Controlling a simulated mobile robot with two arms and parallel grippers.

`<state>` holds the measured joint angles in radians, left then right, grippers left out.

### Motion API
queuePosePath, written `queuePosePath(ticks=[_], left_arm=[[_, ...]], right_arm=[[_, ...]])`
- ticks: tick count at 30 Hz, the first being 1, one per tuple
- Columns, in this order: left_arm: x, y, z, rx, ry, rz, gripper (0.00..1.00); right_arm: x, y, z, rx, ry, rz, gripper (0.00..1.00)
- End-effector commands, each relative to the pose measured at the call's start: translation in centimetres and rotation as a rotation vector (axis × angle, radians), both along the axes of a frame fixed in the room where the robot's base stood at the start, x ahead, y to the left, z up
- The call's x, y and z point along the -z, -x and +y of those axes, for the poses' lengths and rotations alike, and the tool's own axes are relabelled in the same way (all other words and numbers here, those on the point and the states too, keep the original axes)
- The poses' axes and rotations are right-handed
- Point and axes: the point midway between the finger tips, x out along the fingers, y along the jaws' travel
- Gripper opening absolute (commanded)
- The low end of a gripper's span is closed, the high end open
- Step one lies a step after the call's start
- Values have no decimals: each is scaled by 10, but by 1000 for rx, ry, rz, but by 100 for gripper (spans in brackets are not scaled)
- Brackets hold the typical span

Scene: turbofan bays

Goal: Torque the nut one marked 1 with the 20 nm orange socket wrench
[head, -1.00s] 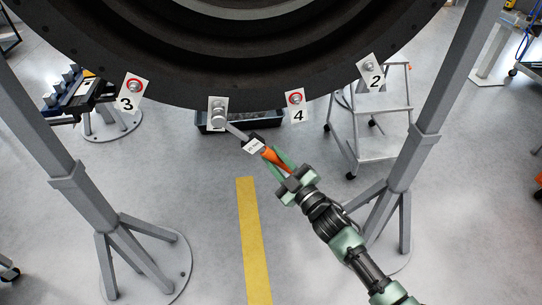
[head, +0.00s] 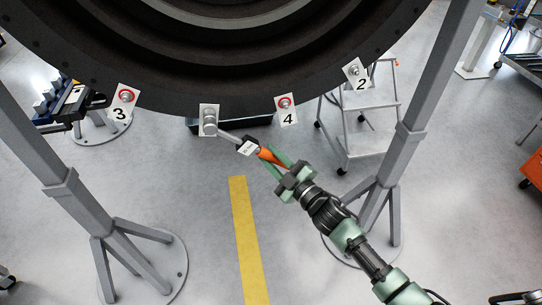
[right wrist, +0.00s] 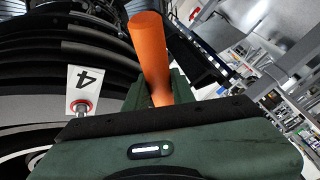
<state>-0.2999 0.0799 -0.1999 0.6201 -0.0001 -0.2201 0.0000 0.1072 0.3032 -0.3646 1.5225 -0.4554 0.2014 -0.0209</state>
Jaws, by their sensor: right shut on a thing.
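My right gripper (head: 280,164) is shut on the orange handle of the socket wrench (head: 265,154). The handle also shows between the fingers in the right wrist view (right wrist: 149,50). The wrench runs up and left to its head, which sits over the nut at a white tag (head: 209,112) on the rim of the dark engine ring (head: 170,98). That tag's number is covered by the wrench head. A white label is on the wrench near the handle; its text is too small to read. My left gripper is not in view.
Tags marked 3 (head: 122,106), 4 (head: 286,111) and 2 (head: 357,73) hold other nuts along the rim. Grey stand posts (head: 62,185) and (head: 415,135) flank the ring. A grey step ladder (head: 365,125) stands behind right. The floor below is clear, with a yellow stripe (head: 245,235).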

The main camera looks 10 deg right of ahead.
Motion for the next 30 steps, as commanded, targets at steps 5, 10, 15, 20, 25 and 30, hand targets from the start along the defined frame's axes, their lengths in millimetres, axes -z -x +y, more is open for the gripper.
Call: queuePosePath(ticks=[5, 10, 15, 20, 25, 30], left_arm=[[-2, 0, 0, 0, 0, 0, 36], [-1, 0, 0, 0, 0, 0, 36], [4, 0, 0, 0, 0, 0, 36], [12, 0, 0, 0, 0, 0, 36], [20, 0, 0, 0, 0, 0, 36], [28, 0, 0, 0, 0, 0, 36]], right_arm=[[-3, 1, 0, -1, -3, -4, 0], [-3, 1, 0, -1, -4, -4, 0], [1, 1, 2, -1, -16, -4, 0], [6, 1, 6, -1, -43, -3, 0], [10, 1, 11, -1, -77, -3, 0], [13, 1, 14, -1, -107, -4, 0]])
